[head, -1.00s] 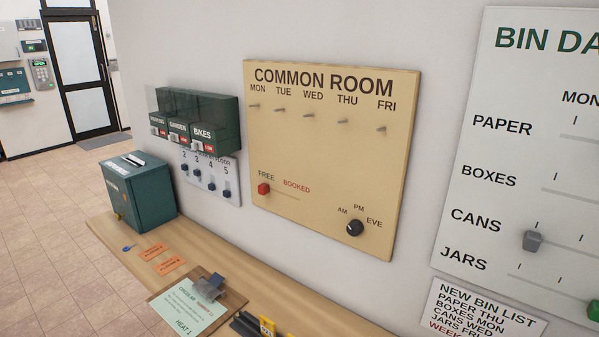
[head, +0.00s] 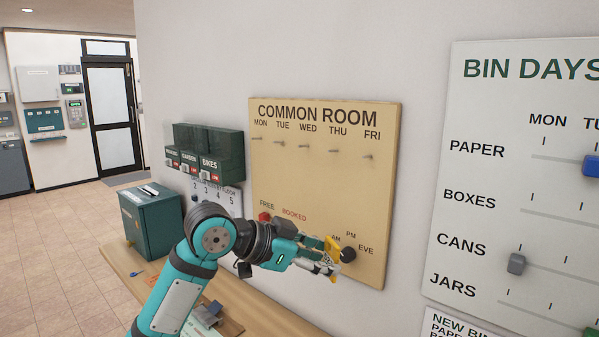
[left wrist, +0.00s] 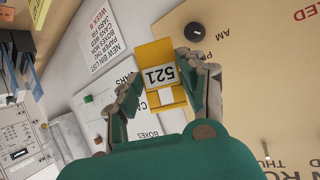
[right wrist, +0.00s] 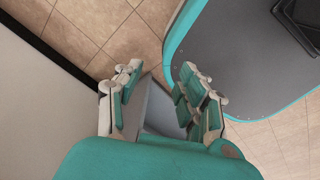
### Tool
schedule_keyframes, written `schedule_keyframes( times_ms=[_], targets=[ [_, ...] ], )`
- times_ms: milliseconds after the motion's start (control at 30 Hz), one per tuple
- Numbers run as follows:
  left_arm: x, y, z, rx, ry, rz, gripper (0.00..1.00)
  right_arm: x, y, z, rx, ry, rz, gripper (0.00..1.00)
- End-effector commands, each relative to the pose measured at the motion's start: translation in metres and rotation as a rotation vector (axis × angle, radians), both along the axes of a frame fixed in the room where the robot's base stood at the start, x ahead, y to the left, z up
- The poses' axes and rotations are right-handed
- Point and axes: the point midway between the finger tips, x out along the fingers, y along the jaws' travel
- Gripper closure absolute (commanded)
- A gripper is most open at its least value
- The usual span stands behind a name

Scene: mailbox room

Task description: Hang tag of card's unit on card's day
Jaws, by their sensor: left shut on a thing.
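My left gripper (head: 325,262) is shut on a yellow tag and holds it in front of the lower right of the board. The yellow tag (left wrist: 162,76) reads 521 in the left wrist view, upside down, between the two fingers (left wrist: 158,92). It also shows edge-on in the head view (head: 331,255). The tan COMMON ROOM board (head: 310,185) has a row of empty pegs under MON to FRI, such as the WED peg (head: 305,146). My right gripper (right wrist: 158,92) is open and empty, above the floor. The card is not readable now; my left arm covers much of that area.
A dial (head: 348,254) and a red slider (head: 264,217) are on the board's lower part, close to my left gripper. The BIN DAYS board (head: 480,120) is at right. A green box (head: 150,220) stands on the wooden shelf (head: 262,312). Dark boxes (head: 222,152) hang at left.

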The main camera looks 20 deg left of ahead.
Motion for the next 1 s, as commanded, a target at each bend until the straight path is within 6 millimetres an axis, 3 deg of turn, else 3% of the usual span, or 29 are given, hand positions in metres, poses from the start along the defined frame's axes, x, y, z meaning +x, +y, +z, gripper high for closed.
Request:
schedule_keyframes(
  times_ms=[33, 200, 400, 600, 1000],
  targets=[
    [0.011, 0.006, 0.022, 0.014, -0.022, 0.047, 0.87, 0.006, 0.005, -0.007, 0.006, -0.010, -0.001, 0.60],
    [0.033, 0.027, 0.087, 0.039, -0.041, 0.216, 0.87, 0.007, 0.011, -0.016, 0.014, -0.010, -0.003, 0.60],
    [0.040, 0.051, 0.142, 0.061, -0.049, 0.369, 0.87, -0.006, 0.006, -0.023, 0.006, 0.011, -0.001, 0.60],
    [0.041, 0.062, 0.164, 0.071, -0.047, 0.432, 0.87, -0.015, 0.000, -0.025, -0.001, 0.024, 0.001, 0.60],
    [0.057, 0.057, 0.164, 0.072, -0.046, 0.433, 0.87, -0.008, -0.001, -0.021, -0.002, 0.013, 0.001, 0.60]
  ],
)
